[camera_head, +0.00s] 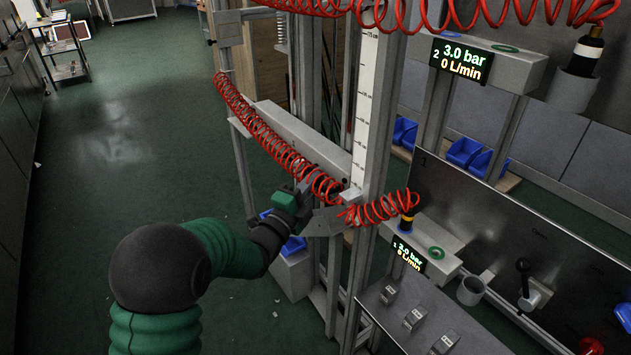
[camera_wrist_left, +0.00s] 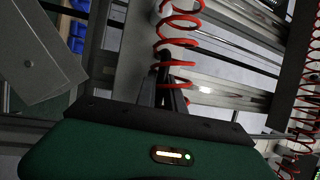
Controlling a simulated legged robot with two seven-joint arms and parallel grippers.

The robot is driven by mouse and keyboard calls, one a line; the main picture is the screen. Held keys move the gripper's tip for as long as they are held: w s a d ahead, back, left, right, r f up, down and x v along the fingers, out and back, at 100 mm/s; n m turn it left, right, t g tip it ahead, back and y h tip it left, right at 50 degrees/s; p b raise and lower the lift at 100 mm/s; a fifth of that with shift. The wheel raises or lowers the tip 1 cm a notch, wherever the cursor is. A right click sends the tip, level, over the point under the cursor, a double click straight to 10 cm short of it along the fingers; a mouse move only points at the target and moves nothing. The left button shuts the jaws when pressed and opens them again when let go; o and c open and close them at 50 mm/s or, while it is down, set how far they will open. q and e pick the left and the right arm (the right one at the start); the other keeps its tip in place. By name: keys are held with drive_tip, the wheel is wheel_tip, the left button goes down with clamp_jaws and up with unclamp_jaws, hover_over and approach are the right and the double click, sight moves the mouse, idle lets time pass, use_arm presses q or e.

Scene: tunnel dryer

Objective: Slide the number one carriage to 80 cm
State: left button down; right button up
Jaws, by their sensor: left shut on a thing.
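A pale grey beam-like carriage (camera_head: 305,138) sits low against a vertical post in the head view. A white scale (camera_head: 366,105) with dark marks runs up that post; its numbers are too small to read surely. My left gripper (camera_head: 304,192) is at the carriage's lower front, beside a grey angled plate (camera_head: 326,222). In the left wrist view its fingers (camera_wrist_left: 166,88) are shut on a small dark part, with a red coiled hose (camera_wrist_left: 181,22) right behind. The fingers hide most of the held part. My right gripper is not in view.
Red coiled hose (camera_head: 252,118) hangs along the carriage, close to my left gripper. A station with a 3.0 bar display (camera_head: 408,256) stands to the right, and another display (camera_head: 461,58) is higher up.

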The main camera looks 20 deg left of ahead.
use_arm(q)
drive_tip(key=shift+f, duration=0.6)
drive_tip(key=c, duration=1.5)
unclamp_jaws()
drive_tip(key=shift+o, duration=0.2)
drive_tip(key=shift+a+r, duration=0.1)
drive_tip(key=shift+s+r, duration=0.1)
drive_tip(key=shift+r, duration=0.05)
drive_tip(key=p+v, duration=0.3)
drive_tip(key=v, duration=1.3)
drive_tip(key=shift+s, duration=0.35)
drive_tip(key=shift+a, duration=0.1)
